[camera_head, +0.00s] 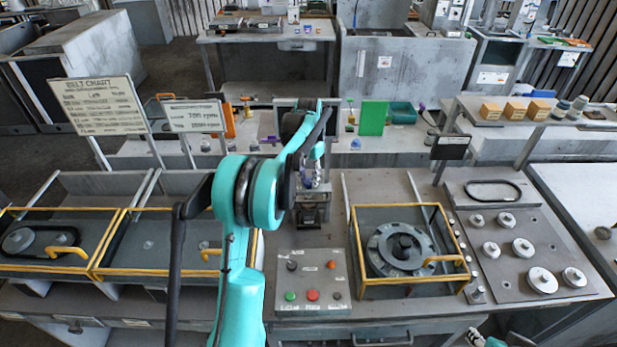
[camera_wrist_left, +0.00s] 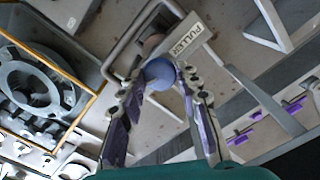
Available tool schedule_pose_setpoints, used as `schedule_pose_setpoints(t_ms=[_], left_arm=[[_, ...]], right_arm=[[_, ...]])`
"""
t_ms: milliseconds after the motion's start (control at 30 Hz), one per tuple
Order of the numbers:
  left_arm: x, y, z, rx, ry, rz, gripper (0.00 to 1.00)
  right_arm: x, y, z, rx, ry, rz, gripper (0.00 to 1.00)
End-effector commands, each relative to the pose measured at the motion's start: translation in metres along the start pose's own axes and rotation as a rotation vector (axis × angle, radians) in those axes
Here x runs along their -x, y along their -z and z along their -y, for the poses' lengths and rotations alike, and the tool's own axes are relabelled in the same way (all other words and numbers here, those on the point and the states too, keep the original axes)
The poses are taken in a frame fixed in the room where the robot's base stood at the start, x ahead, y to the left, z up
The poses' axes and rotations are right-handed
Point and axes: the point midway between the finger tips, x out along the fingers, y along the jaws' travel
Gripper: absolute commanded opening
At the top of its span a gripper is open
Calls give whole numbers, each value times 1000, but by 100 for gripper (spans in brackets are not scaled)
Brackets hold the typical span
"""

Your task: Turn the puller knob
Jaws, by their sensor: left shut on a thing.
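The puller knob (camera_wrist_left: 160,73) is a round blue-grey ball in the left wrist view, beside a bent metal bar and a white plate marked PULLER (camera_wrist_left: 187,38). My left gripper (camera_wrist_left: 159,84) has its grey and purple fingers on both sides of the knob and is shut on it. In the head view my left gripper (camera_head: 312,178) points down at the puller (camera_head: 312,207) behind the button panel, and the knob is hard to make out there. At the bottom edge a small part of my right gripper (camera_head: 476,337) shows, too little to tell its state.
The button panel (camera_head: 313,283) with green and red buttons lies in front of the puller. A yellow-framed housing (camera_head: 357,245) with a round rotor stands to its right, then a plate of pulleys (camera_head: 515,250). Yellow-framed bays with a belt chart sign (camera_head: 100,105) are at left.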

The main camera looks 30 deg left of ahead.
Motion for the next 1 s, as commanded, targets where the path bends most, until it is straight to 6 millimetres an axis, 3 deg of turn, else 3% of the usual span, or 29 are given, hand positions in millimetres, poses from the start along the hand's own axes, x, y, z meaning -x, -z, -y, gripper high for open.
schedule_pose_setpoints(t_ms=[200, 233, 300, 667, 767, 1000], left_arm=[[0, 0, 0, 0, 0, 0, 4], [0, 0, 0, 1, 0, 0, 41], [0, 0, 0, 1, 0, 0, 54], [5, 0, 0, 1, 0, 0, 54], [18, 0, 0, 1, 0, 0, 54], [70, 0, 0, 1, 0, 0, 54]], right_arm=[[0, 0, 0, 0, 0, 0, 40], [0, 0, 0, 0, 0, 0, 40], [0, 0, 0, 0, 0, 0, 40], [0, 0, 0, 0, 0, 0, 40], [0, 0, 0, 0, 0, 0, 40], [0, 0, 0, 0, 0, 0, 40]])
